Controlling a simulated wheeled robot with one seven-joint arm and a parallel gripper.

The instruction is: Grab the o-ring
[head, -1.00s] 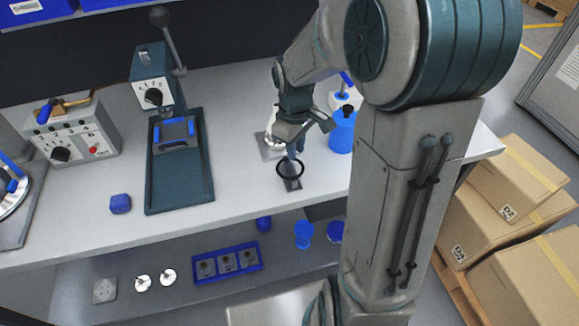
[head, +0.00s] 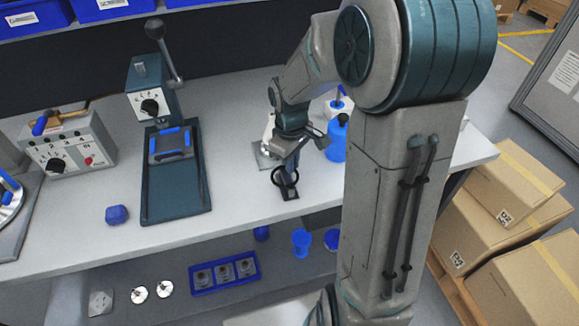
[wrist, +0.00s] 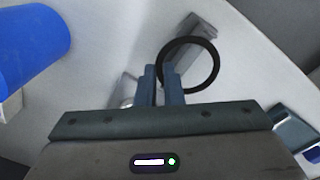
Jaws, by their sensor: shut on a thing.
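The o-ring is a thin black ring (head: 273,176) near the front edge of the bench, by a small grey stand (head: 290,194). In the wrist view the o-ring (wrist: 217,66) extends to the right of the fingertips, overlapping the grey stand (wrist: 191,35). My gripper (head: 290,172) points down from above; in the wrist view my gripper (wrist: 163,72) has its two fingers close together on the left side of the ring. It is shut on the ring's rim. Whether the ring still touches the stand cannot be told.
A blue bottle (head: 336,140) stands just right of my gripper. A press with a teal base (head: 175,200) and a blue block (head: 117,214) stand to the left. A lower shelf holds a blue tray (head: 225,285). Bare bench lies between the press and the ring.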

